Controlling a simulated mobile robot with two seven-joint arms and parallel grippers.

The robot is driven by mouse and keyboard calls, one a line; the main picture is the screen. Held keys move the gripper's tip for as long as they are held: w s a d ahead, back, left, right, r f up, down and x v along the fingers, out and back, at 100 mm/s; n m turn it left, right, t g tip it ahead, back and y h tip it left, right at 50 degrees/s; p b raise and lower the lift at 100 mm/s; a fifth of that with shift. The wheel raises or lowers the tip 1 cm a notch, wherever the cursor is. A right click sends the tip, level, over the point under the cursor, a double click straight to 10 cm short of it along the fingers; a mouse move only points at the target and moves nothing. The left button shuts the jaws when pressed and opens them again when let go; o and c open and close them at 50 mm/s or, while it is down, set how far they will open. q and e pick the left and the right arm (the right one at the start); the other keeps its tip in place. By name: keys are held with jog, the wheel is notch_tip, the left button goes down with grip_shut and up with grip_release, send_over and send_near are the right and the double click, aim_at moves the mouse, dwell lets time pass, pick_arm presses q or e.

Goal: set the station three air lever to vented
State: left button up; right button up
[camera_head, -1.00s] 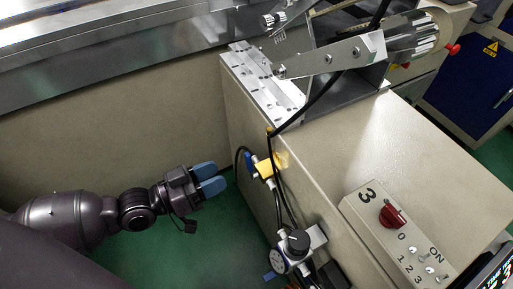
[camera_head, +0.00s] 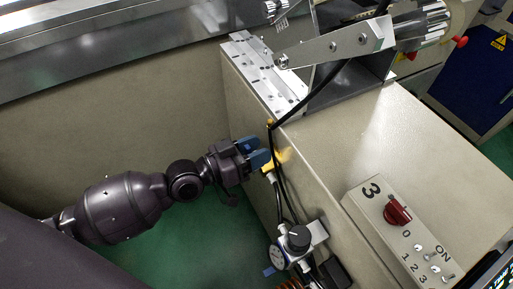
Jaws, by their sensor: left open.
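The air valve of station three shows as a small yellow body (camera_head: 268,167) on the side face of the beige cabinet (camera_head: 350,150). Black hoses run from it. My left gripper (camera_head: 259,151) has blue fingers and is open. Its fingertips are right at the valve and cover part of it. The lever itself is hidden behind the fingers, so I cannot tell its position or whether the fingers touch it. My right gripper is not in view.
A pressure regulator with a gauge (camera_head: 277,256) and black knob sits below the valve. A control box (camera_head: 375,215) marked 3 with a red knob (camera_head: 397,212) lies on the cabinet. A metal bracket (camera_head: 330,45) stands above. Green floor (camera_head: 210,245) is clear below my arm.

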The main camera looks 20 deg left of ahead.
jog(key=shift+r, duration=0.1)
pick_arm(q)
grip_shut()
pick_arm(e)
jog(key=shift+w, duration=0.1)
pick_arm(q)
jog(key=shift+d+r+m+p, duration=0.25)
jog(key=shift+r+m+p, duration=0.2)
jog(key=shift+p, duration=0.25)
jog(key=shift+s+d+m+p, duration=0.1)
jog(key=shift+m+p, duration=0.2)
jog(key=shift+m, duration=0.05)
jog(key=shift+s+d+m, duration=0.1)
jog(key=shift+m, duration=0.2)
jog(key=shift+s+d+f+m+p, duration=0.2)
jog(key=shift+m+p, duration=0.2)
jog(key=shift+p, duration=0.15)
jog(key=shift+f, duration=0.15)
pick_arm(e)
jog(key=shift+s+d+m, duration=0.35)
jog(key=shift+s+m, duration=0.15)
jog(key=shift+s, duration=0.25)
